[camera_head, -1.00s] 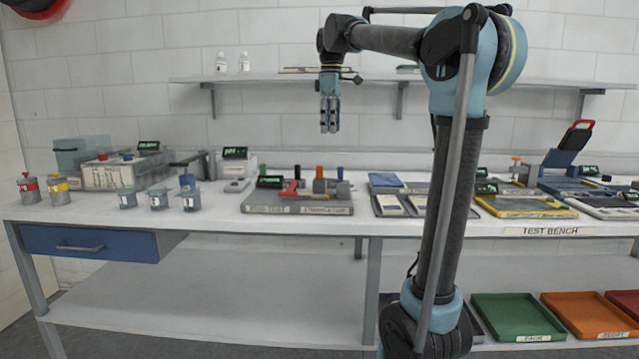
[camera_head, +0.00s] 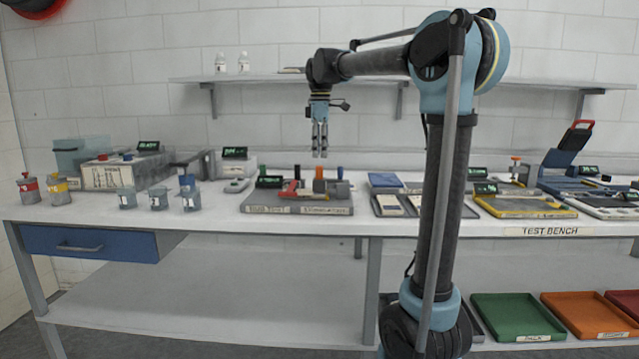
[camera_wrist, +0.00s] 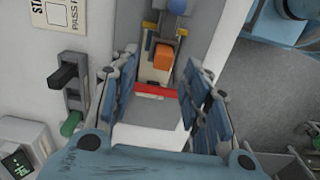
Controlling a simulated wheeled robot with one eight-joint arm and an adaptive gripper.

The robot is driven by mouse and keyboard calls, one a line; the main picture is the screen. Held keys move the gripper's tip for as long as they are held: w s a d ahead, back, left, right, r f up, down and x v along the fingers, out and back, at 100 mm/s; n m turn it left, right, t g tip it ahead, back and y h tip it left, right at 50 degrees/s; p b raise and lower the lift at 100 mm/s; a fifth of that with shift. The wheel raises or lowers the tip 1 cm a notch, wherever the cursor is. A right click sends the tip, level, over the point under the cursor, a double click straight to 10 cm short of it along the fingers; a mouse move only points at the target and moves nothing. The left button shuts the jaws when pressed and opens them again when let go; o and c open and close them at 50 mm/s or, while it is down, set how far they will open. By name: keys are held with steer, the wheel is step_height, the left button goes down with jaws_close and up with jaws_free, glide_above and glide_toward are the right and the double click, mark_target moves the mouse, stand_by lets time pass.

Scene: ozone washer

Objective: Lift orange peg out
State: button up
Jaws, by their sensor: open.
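The orange peg (camera_head: 319,172) stands upright on a grey fixture board on the bench. In the wrist view the orange peg (camera_wrist: 163,57) shows as an orange block ahead of and between my open fingers. My gripper (camera_head: 320,154) points down above the peg, with a small gap below the fingertips. It is open and empty. A red handle (camera_head: 290,189) lies on the board left of the peg, and a red bar (camera_wrist: 156,91) shows just below the peg in the wrist view. The peg's lower end is hidden.
A dark green-topped part (camera_head: 269,181) is to the left. Beakers (camera_head: 158,199) stand further left. A wall shelf (camera_head: 270,77) runs behind my arm.

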mark_target(319, 168)
steer(key=shift+s+a+f, duration=0.1)
steer(key=shift+f, duration=1.6)
steer(key=shift+s+a+f, duration=0.1)
steer(key=shift+f, duration=1.6)
jaws_close()
